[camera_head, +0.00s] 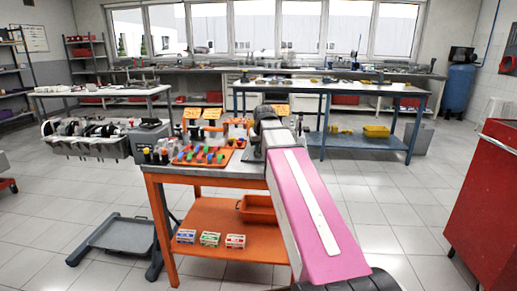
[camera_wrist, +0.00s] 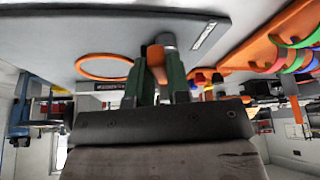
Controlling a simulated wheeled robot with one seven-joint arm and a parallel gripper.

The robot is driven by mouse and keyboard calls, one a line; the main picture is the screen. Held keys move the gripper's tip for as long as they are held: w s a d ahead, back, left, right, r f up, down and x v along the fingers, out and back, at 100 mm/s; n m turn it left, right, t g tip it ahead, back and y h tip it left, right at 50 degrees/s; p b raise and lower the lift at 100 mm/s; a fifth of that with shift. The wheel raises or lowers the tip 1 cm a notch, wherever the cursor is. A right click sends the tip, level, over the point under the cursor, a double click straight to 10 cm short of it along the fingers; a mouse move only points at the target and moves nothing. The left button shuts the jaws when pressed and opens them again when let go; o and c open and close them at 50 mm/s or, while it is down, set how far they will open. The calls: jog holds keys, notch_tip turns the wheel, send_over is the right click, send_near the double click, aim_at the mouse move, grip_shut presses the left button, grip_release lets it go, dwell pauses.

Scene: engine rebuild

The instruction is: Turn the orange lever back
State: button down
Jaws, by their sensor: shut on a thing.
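My gripper (camera_wrist: 158,68) shows in the wrist view with its two dark green fingers on either side of an orange piece. This piece looks like the orange lever (camera_wrist: 156,58), and the fingers are shut on it. A grey round post or knob stands right beside the lever, close to a grey surface. In the head view my pink arm reaches over the right end of the orange workbench (camera_head: 222,176). The arm hides the fingertips and the lever there.
An orange ring (camera_wrist: 104,67) lies on the grey surface beside the gripper. On the bench stand an orange tray (camera_head: 203,155) of coloured parts and a grey box (camera_head: 150,135). A red cabinet (camera_head: 487,200) stands at the right. Open floor lies between.

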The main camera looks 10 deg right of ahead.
aim_at(260, 156)
jog(key=n+y, duration=0.1)
jog(key=n, duration=0.1)
jog(key=d+n, duration=0.1)
jog(key=n, duration=0.1)
jog(key=n+y, duration=0.1)
jog(key=n, duration=0.1)
jog(key=shift+w+d+n+g+y, duration=0.3)
jog(key=shift+g, duration=0.1)
jog(key=n, duration=0.2)
jog(key=n+g+y, duration=0.1)
jog(key=n, duration=0.1)
jog(key=shift+w+d, duration=0.35)
jog(key=shift+w, duration=0.05)
jog(key=shift+w+d+n+g+y, duration=0.15)
jog(key=shift+n+g, duration=0.15)
jog(key=shift+n, duration=0.5)
jog(key=shift+w+n+g+y, duration=0.15)
jog(key=shift+n+g, duration=0.15)
jog(key=shift+n, duration=0.5)
jog(key=shift+s, duration=0.1)
jog(key=c, duration=1.1)
grip_release()
